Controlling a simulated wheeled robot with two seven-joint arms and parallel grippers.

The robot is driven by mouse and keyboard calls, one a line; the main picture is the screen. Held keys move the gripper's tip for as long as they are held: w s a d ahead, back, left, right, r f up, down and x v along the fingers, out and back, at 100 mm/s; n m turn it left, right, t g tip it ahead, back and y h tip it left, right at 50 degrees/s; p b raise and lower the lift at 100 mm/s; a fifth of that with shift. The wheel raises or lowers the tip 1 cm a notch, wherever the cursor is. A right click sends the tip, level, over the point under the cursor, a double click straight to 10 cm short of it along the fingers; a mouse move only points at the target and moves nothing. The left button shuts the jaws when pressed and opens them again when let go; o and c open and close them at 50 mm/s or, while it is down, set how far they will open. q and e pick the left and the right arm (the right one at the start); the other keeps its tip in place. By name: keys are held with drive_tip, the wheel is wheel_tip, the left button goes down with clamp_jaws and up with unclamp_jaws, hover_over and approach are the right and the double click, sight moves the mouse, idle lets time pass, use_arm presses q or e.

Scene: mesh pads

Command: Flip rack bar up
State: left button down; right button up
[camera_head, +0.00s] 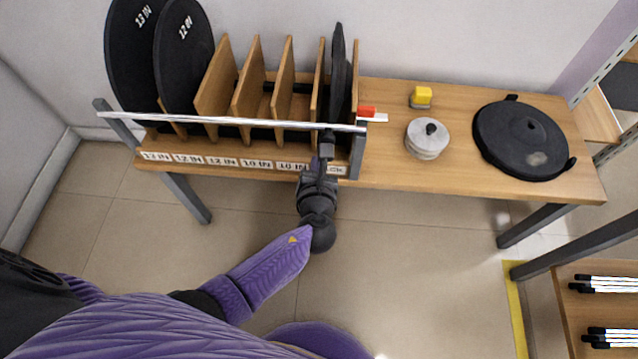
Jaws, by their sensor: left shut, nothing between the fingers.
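The silver rack bar (230,121) runs across the front of the wooden rack, in front of the dividers, between a grey post at each end. The rack's labelled front edge (215,161) lies below it. My left gripper (326,145) is at the right part of the bar, close to the right post (358,150). Its fingers are shut with nothing between them. My right gripper is not in view.
Black round pads (183,60) stand in the left slots, and a thin black one (337,80) stands at the right end. A lower shelf (600,312) stands at right.

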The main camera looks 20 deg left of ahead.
use_arm(q)
drive_tip(key=r, duration=0.1)
drive_tip(key=r+p, duration=0.1)
drive_tip(key=d+r, duration=0.1)
drive_tip(key=shift+w+r+p, duration=0.35)
drive_tip(key=shift+r, duration=0.05)
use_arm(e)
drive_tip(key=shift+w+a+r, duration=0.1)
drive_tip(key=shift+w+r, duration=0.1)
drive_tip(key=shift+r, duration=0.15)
